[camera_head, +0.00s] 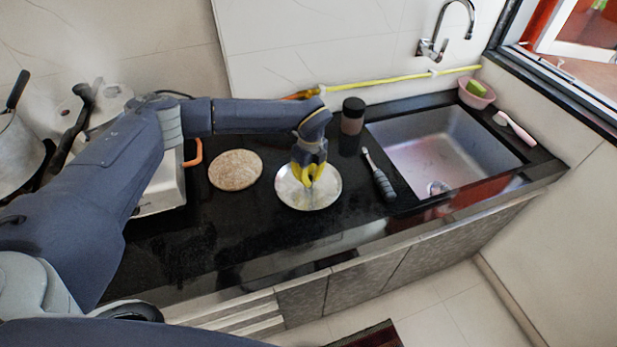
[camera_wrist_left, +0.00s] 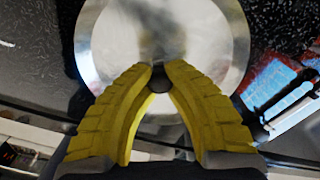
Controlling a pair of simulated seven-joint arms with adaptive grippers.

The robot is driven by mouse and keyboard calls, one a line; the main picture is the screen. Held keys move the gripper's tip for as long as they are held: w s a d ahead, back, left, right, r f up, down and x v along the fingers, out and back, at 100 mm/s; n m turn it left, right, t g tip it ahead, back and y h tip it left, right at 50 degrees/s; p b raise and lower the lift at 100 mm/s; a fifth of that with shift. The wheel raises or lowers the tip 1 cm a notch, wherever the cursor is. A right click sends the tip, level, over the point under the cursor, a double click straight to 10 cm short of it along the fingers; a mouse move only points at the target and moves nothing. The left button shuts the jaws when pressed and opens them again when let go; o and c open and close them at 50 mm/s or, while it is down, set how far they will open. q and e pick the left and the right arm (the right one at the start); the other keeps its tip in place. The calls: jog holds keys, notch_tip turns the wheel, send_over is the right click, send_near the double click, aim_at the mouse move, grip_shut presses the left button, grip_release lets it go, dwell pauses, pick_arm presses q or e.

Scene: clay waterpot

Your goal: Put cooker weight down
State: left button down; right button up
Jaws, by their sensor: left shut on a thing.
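My left gripper (camera_head: 308,183) is over a round silvery metal plate or lid (camera_head: 323,198) on the black counter. In the left wrist view, the yellow fingers of my left gripper (camera_wrist_left: 160,78) close on a small dark piece (camera_wrist_left: 158,84) between their tips. This piece is seen against the shiny metal disc (camera_wrist_left: 205,40). Most of the piece is hidden by the fingers, and I cannot tell whether it touches the disc. My right gripper is not in view.
A round brown board (camera_head: 236,170) lies left of the disc. A dark-lidded jar (camera_head: 352,116) and a dark-handled brush (camera_head: 379,178) are to the right, beside the sink (camera_head: 450,150). A pink bowl (camera_head: 476,95) sits by the window. The counter's front (camera_head: 215,240) is clear.

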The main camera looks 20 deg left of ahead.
aim_at(310, 177)
pick_arm(q)
jog(key=shift+f, duration=0.15)
jog(key=c, duration=1.4)
grip_release()
jog(key=shift+c, duration=0.2)
notch_tip(310, 177, up, 12)
jog(key=shift+d+r, duration=0.2)
jog(key=shift+w, duration=0.1)
